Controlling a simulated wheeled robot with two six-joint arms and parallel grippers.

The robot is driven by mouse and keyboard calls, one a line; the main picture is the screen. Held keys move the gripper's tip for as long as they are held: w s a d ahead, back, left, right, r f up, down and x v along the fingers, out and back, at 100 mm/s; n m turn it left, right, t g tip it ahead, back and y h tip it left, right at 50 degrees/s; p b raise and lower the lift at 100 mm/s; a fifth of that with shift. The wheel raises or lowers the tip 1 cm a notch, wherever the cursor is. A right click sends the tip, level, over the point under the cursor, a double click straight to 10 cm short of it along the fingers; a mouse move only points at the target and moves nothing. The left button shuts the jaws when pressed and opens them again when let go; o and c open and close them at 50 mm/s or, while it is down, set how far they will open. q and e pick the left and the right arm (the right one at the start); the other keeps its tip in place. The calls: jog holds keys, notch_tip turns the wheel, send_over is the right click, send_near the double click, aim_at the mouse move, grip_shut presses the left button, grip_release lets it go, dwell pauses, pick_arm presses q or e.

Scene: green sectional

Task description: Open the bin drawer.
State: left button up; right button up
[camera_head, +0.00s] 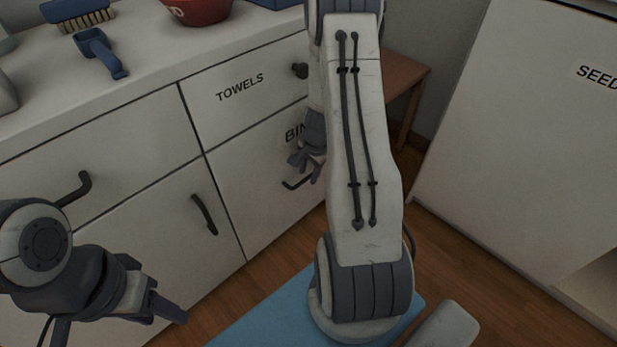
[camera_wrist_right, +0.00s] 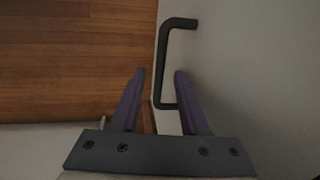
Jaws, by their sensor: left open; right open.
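The bin drawer (camera_head: 240,190) is the white front lettered "BIN", below the towels drawer, and it looks flush with the cabinet. Its dark bar handle (camera_head: 291,185) is partly hidden by my right arm. In the right wrist view the handle (camera_wrist_right: 164,60) stands out from the pale drawer front. My right gripper (camera_head: 308,168) is at the handle. In its wrist view the open fingers (camera_wrist_right: 160,73) have the lower part of the handle between them, with a gap on both sides; the depth is unclear. My left gripper (camera_head: 165,308) is open and empty at lower left, away from the drawer.
The towels drawer (camera_head: 243,92) with a dark knob (camera_head: 299,70) is above. A red bowl (camera_head: 196,10), a blue scoop (camera_head: 101,50) and a brush (camera_head: 77,14) are on the counter. A blue mat (camera_head: 262,315) lies on the wooden floor. A white "SEED" cabinet (camera_head: 520,120) stands right.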

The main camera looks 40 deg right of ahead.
jog(key=shift+f, duration=0.1)
grip_shut()
dwell(1.4)
